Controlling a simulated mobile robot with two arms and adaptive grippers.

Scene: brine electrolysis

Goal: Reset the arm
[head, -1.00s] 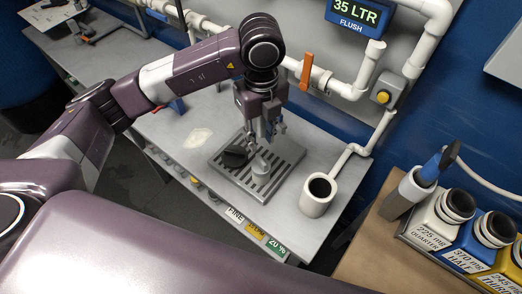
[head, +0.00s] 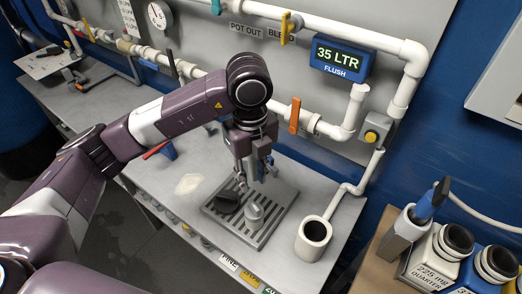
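My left arm comes in from the left, with its gripper (head: 256,178) pointing down over a slotted metal grate (head: 282,207) on the grey bench. The fingers look spread apart, with nothing visible held between them. A small light-grey metal piece (head: 254,212) stands on the grate just below the fingers. A dark object (head: 228,202) lies beside it on the left. At this angle I cannot tell whether the fingers touch either one. My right gripper is not in view.
A white cup-like pipe end (head: 313,238) stands right of the grate. White pipes with an orange valve handle (head: 295,115) and a display reading 35 LTR (head: 340,54) line the wall behind. Labelled bottles (head: 440,250) stand on a wooden surface at lower right. A pale patch (head: 188,183) lies on the bench.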

